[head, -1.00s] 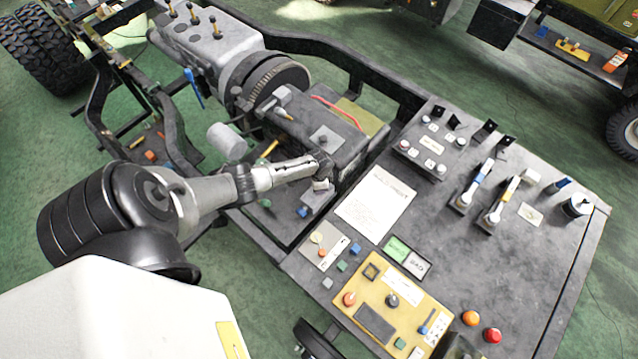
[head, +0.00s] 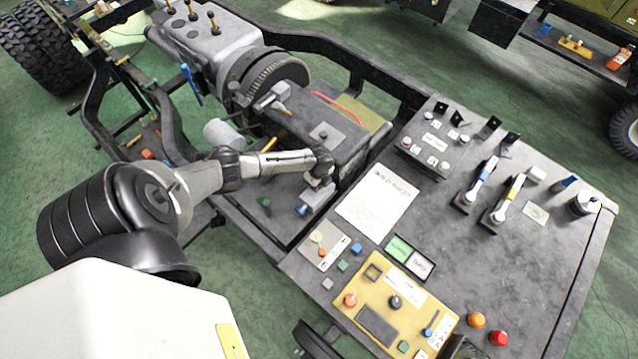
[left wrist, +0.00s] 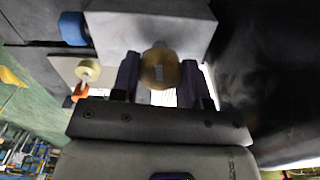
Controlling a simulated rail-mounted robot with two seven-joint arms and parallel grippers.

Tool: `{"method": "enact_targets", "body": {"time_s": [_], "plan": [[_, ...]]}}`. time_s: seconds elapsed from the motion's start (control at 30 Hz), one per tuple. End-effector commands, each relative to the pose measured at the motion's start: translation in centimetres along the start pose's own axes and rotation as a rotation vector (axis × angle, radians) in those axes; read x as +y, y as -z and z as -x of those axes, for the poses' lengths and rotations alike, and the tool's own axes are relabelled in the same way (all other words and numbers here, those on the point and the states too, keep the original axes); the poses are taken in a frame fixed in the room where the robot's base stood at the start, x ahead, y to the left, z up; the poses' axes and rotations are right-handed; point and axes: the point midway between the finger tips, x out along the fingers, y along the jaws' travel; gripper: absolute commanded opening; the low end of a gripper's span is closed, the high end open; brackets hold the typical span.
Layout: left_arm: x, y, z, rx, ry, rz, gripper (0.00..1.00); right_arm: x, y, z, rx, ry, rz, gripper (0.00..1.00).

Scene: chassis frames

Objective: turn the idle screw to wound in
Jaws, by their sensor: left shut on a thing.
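The idle screw shows as a round brass-coloured head (left wrist: 159,68) with a small pale mark, in the left wrist view. It sits in front of a grey block (left wrist: 150,24), which also shows in the head view (head: 318,197). My left gripper (left wrist: 161,82) has one finger on each side of the screw head and is shut on it. In the head view my left gripper (head: 321,178) points down at the block, and the screw is hidden there. A blue knob (left wrist: 73,28) is on the block's side; it also shows in the head view (head: 302,210). My right gripper is not in view.
To the right, a dark bench (head: 440,220) carries a paper sheet (head: 376,203), a yellow control panel (head: 388,312) and levers. The engine (head: 215,40) stands behind my left arm.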

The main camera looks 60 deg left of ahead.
Motion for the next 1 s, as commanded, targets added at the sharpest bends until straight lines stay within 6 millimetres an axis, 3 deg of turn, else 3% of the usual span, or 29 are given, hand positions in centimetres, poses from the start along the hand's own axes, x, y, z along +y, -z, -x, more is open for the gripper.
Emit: {"method": "enact_targets", "body": {"time_s": [0.5, 1.0], "plan": [[0.0, 0.0, -0.1, -0.001, 0.0, -0.396, 0.17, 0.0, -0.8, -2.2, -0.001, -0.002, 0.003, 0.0], [0.0, 0.0, 0.0, 0.0, 0.001, -0.526, 0.17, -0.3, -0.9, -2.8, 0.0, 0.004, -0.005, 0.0]]}}
